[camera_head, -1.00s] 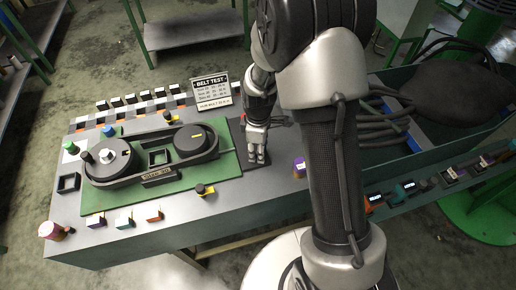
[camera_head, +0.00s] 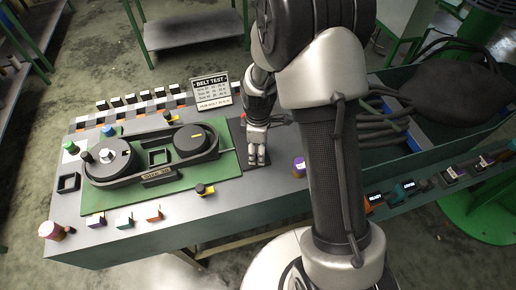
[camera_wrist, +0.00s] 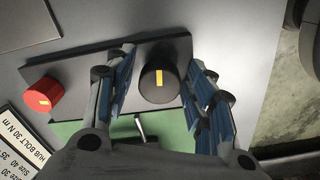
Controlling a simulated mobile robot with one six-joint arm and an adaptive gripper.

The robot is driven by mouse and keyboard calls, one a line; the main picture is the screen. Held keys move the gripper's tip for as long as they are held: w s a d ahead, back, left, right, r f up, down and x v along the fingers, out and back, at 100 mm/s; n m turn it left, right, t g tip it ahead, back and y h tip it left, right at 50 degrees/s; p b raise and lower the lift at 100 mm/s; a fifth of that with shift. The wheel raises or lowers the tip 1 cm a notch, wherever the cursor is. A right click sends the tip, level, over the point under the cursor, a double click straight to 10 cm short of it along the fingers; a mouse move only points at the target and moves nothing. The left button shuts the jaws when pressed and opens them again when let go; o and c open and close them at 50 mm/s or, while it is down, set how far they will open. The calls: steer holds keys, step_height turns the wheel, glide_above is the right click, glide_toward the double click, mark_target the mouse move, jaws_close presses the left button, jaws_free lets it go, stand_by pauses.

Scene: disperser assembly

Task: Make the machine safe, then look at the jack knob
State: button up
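My gripper (camera_head: 257,160) is over the dark panel (camera_head: 236,135) at the right end of the green board. In the wrist view the open gripper (camera_wrist: 158,100) has its blue-padded fingers on either side of a black knob (camera_wrist: 159,83) with a yellow mark, with gaps on both sides. A red knob (camera_wrist: 43,94) with a yellow mark is on the same panel, left of the fingers. Another black knob with yellow (camera_head: 204,190) stands at the green board's front edge. No label shows which one is the jack knob.
The belt machine (camera_head: 158,165) with two round pulleys sits on the green board (camera_head: 120,205). A "BELT TEST" sign (camera_head: 212,92) stands behind it. Small coloured parts line the table's edges. A bin (camera_head: 425,135) with black hoses is to the right.

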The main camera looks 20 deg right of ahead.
stand_by(0.3)
steer(key=shift+r, duration=6)
steer(key=s+r+m+t+b, duration=0.1)
steer(key=s+r+m+t, duration=0.1)
steer(key=s+r+m, duration=0.65)
steer(key=s+r+m+t, duration=0.1)
steer(key=s, duration=0.3)
steer(key=s+r+m, duration=0.2)
steer(key=s, duration=0.2)
steer(key=s+r+m+t, duration=0.1)
steer(key=s+r+m, duration=0.1)
steer(key=s, duration=0.3)
steer(key=shift+t+b, duration=0.3)
steer(key=shift+b, duration=0.1)
